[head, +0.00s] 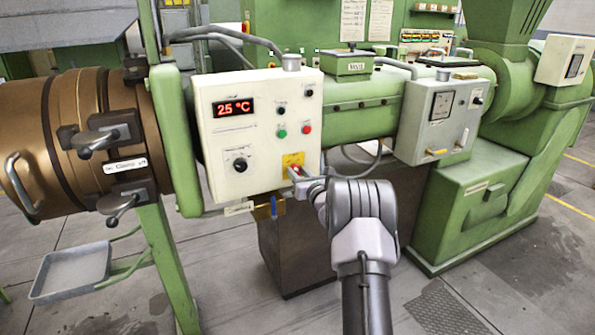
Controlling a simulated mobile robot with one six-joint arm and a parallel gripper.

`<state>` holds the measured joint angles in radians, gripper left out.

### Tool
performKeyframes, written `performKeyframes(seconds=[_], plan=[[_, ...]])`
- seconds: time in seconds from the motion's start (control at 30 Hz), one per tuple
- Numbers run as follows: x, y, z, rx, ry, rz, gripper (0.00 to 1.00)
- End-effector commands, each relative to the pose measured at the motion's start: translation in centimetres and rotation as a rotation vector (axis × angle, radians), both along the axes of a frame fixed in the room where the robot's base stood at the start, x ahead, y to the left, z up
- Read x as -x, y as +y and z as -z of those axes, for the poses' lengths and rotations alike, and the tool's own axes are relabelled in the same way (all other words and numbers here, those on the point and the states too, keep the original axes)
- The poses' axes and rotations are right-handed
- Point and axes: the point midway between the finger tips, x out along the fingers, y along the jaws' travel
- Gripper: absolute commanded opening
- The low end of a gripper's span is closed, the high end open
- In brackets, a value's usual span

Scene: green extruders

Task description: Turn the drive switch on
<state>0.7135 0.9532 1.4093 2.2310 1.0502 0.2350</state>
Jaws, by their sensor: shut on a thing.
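The switch's exact angle cannot be told. A black rotary knob (239,165) sits at the lower left of the box. I cannot read the box's small labels.
A brass-coloured barrel end (75,140) with clamp handles stands at the left, above a metal tray (72,271). A grey box (437,115) with a gauge is at the right. Green machinery fills the back; the floor at the front is clear.

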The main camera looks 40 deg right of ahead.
Motion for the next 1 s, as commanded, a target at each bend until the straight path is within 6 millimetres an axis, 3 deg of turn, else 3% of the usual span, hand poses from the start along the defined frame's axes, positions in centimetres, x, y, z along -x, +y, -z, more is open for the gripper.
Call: performKeyframes(seconds=[1.0], plan=[[-0.01,0.13,-0.27,-0.871,-0.208,0.0,0.0]])
